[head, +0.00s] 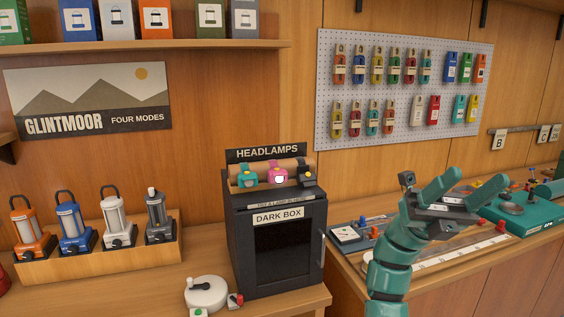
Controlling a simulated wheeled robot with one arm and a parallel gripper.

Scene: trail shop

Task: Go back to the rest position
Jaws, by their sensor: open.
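My gripper (462,190) is at the right of the head view, at the end of my green arm. Its two fingers are spread apart and nothing is between them. It is raised above the right-hand counter, in front of the tools lying there, and hides part of them. It looks clear of the dark box (232,245) to its left.
Several lanterns (115,222) stand on a wooden stand at the left. Headlamps (277,174) sit on top of the dark box. A white round device (206,292) lies on the front counter. A pegboard (400,55) hangs behind my gripper. A green device (520,212) sits at the right.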

